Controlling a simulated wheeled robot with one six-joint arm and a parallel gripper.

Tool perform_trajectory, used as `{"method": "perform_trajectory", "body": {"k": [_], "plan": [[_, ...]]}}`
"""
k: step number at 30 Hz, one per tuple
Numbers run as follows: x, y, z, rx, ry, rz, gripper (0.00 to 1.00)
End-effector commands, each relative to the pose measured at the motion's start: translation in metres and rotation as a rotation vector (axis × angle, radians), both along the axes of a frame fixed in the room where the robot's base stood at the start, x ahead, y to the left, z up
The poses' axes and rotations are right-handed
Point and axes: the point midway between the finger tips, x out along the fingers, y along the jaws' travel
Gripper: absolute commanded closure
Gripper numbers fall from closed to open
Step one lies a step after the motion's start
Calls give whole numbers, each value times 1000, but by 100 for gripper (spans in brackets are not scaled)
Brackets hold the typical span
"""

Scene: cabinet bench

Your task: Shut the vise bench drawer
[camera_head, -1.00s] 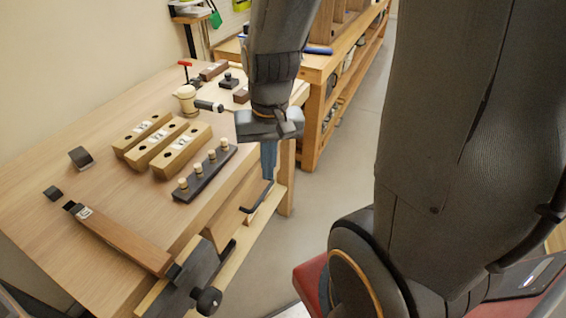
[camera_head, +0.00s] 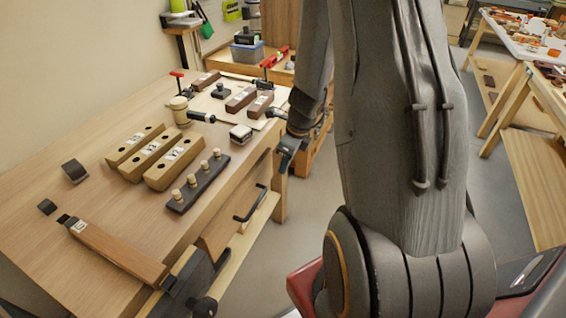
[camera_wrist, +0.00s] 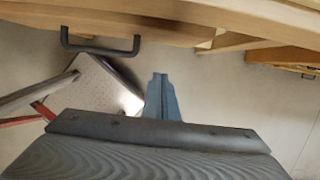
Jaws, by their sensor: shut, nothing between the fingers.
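The vise bench (camera_head: 110,95) has a wooden drawer front (camera_head: 222,226) under its front edge, with a black bar handle (camera_head: 249,202). The handle also shows at the upper left of the wrist view (camera_wrist: 100,46). How far the drawer stands out is hard to tell from these views. My gripper (camera_head: 288,152) is beyond the handle, near the bench's far front corner, touching nothing I can see. Its blue-grey fingers (camera_wrist: 163,90) are together and empty in the wrist view, with floor behind them and the handle off to their left.
A vise (camera_head: 195,285) juts from the near front of the bench. Wooden blocks (camera_head: 172,163), a dark peg strip (camera_head: 200,182), a mallet (camera_head: 181,108) and clamps lie on top. Another table (camera_head: 530,40) stands at far right. Open floor (camera_head: 310,195) lies in front of the bench.

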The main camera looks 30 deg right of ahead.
Motion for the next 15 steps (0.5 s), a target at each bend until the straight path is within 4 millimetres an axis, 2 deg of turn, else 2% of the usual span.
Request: {"method": "perform_trajectory", "body": {"k": [1, 9, 15], "plan": [[2, 2, -14, 1, 3, 1, 100], [12, 10, -64, 1, 3, 2, 100], [34, 26, -59, -1, 0, 8, 100]]}}
